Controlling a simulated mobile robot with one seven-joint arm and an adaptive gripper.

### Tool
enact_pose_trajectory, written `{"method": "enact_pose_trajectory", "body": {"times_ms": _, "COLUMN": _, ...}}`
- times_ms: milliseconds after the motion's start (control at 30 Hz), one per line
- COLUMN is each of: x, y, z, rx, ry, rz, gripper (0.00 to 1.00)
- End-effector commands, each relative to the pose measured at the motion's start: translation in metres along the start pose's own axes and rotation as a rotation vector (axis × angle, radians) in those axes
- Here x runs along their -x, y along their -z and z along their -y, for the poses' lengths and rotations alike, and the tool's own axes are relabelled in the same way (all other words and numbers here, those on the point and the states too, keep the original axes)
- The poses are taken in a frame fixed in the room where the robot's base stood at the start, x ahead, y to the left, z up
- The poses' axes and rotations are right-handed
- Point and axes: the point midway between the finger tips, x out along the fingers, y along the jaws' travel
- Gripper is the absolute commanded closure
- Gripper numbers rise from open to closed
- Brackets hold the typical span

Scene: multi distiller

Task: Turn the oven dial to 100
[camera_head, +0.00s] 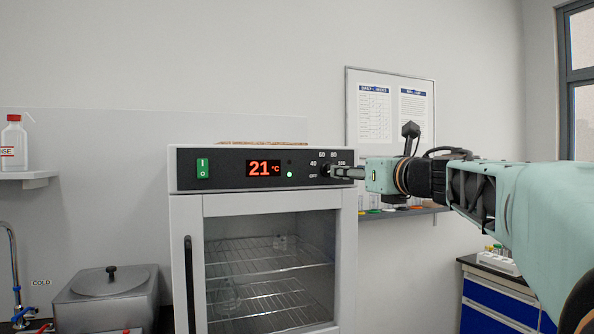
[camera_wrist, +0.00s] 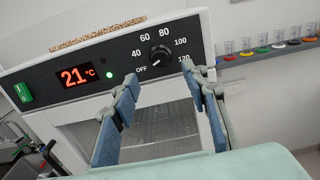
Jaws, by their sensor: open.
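The oven (camera_head: 262,240) has a black control panel with a red display (camera_head: 264,169) reading 21 °C. The round black dial (camera_wrist: 161,55) is at the panel's right, ringed by the marks OFF, 40, 60, 80, 100 and 120. The head view shows the dial partly behind my gripper (camera_head: 342,172), whose fingers reach in from the right. In the wrist view, my gripper (camera_wrist: 165,82) is open, with its two blue-padded fingers spread apart and nothing between them. The dial shows above and between the fingertips; contact cannot be told.
A green power switch (camera_head: 202,168) is at the panel's left, and a green light is lit. The glass oven door (camera_head: 270,268) is shut. A wall shelf (camera_wrist: 262,52) with coloured items is right of the oven. A lidded metal bath (camera_head: 108,298) stands left.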

Motion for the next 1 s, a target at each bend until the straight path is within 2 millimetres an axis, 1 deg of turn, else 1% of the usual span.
{"method": "enact_pose_trajectory", "body": {"times_ms": 33, "x": -0.011, "y": -0.002, "z": 0.000, "rx": -0.002, "ry": -0.002, "rz": -0.001, "gripper": 0.58}}
{"method": "enact_pose_trajectory", "body": {"times_ms": 200, "x": -0.043, "y": -0.002, "z": 0.000, "rx": -0.003, "ry": -0.002, "rz": -0.001, "gripper": 0.58}}
{"method": "enact_pose_trajectory", "body": {"times_ms": 400, "x": -0.072, "y": -0.002, "z": 0.000, "rx": -0.003, "ry": -0.001, "rz": 0.000, "gripper": 0.58}}
{"method": "enact_pose_trajectory", "body": {"times_ms": 500, "x": -0.080, "y": -0.001, "z": 0.000, "rx": -0.003, "ry": -0.001, "rz": 0.000, "gripper": 0.58}}
{"method": "enact_pose_trajectory", "body": {"times_ms": 600, "x": -0.084, "y": -0.001, "z": 0.000, "rx": -0.002, "ry": 0.000, "rz": 0.001, "gripper": 0.58}}
{"method": "enact_pose_trajectory", "body": {"times_ms": 867, "x": -0.085, "y": -0.001, "z": 0.000, "rx": -0.002, "ry": 0.001, "rz": 0.002, "gripper": 0.58}}
{"method": "enact_pose_trajectory", "body": {"times_ms": 900, "x": -0.085, "y": -0.001, "z": 0.000, "rx": -0.002, "ry": 0.001, "rz": 0.002, "gripper": 0.60}}
{"method": "enact_pose_trajectory", "body": {"times_ms": 1000, "x": -0.085, "y": 0.000, "z": 0.000, "rx": -0.002, "ry": 0.000, "rz": 0.001, "gripper": 0.71}}
